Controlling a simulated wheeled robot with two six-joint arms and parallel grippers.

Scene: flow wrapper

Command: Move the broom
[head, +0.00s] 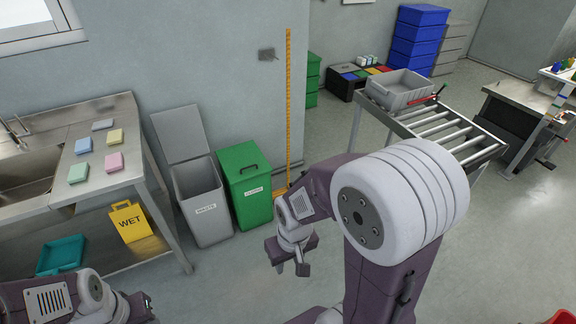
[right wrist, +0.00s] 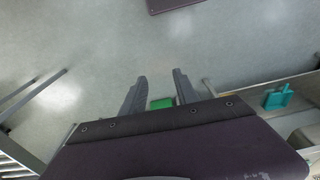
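The broom (head: 288,100) stands upright against the grey wall in the head view, its long orange-yellow handle just right of the green bin. Its foot is low by the floor and partly hidden behind my right arm. My right gripper (head: 288,262) is in front of the broom and the green bin, pointing down, apart from the broom. In the right wrist view my right gripper (right wrist: 159,85) has its fingers spread with nothing held between them. My left arm shows at the bottom left of the head view; its gripper (head: 140,306) is too cut off to read.
A green bin (head: 246,185) and an open grey bin (head: 198,200) stand left of the broom. A steel sink table (head: 120,165) with a yellow WET sign (head: 130,221) is farther left. A roller conveyor (head: 440,128) carrying a grey crate (head: 398,90) is right. Open floor lies between.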

